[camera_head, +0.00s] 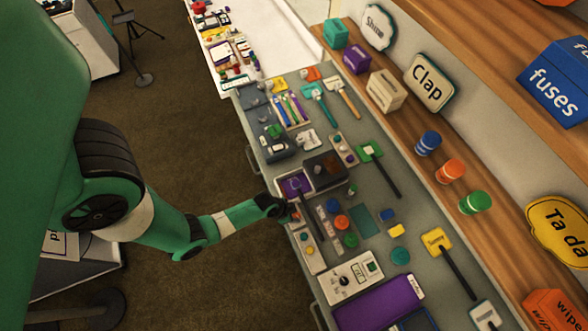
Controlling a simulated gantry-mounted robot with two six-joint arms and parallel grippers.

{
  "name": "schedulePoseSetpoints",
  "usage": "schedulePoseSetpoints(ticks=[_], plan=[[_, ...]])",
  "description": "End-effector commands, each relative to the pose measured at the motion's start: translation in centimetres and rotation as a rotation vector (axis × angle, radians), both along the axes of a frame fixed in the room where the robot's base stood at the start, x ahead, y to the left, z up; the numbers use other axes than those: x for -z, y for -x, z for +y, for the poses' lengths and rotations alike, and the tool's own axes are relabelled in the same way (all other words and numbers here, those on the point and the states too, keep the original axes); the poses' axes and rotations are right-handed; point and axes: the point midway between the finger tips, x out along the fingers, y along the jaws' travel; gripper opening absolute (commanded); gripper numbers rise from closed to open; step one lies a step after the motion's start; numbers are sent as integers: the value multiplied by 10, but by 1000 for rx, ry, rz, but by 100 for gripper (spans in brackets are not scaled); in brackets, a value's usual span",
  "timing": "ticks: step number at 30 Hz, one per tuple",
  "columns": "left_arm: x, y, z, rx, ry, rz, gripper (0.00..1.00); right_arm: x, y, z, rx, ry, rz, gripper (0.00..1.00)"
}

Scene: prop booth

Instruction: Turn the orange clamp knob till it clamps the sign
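My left arm reaches in from the left, and its gripper (289,213) is at the near edge of the bench, beside a pale panel (312,255). The fingers are too small and dark to tell open from shut. A small orange spot, perhaps the clamp knob (297,214), shows right at the fingertips, partly hidden; contact is unclear. A larger orange round piece (342,222) lies farther right, between blue and green ones. A purple sign-like plate (295,185) in a pale surround lies just beyond the gripper; I cannot tell whether it is clamped. My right gripper is not in view.
A green sign (370,150) and a yellow sign (437,241), both with dark handles, lie on the grey bench. A dial box (352,281) and a purple case (375,305) are nearer. A wooden shelf (405,125) runs behind.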

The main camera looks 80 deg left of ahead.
Motion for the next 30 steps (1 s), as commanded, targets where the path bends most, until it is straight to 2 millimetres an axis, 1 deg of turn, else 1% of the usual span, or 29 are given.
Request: schedulePoseSetpoints(ticks=[1, 4, 10, 18, 25, 26, 30], plan=[[0, 0, 0, 0, 0, 0, 17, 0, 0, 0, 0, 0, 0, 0], [0, 0, 0, 0, 0, 0, 0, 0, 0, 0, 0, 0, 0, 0], [0, 0, 1, 16, 0, 1, 0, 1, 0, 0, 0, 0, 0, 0], [0, 0, 2, 136, 0, 0, 0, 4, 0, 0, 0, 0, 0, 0], [0, 0, 1, 142, 0, 0, 0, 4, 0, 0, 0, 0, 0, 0], [0, 0, 1, 141, -1, 0, 43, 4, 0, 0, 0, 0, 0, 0], [0, 0, 1, 140, -1, 0, 68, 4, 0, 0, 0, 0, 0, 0]])
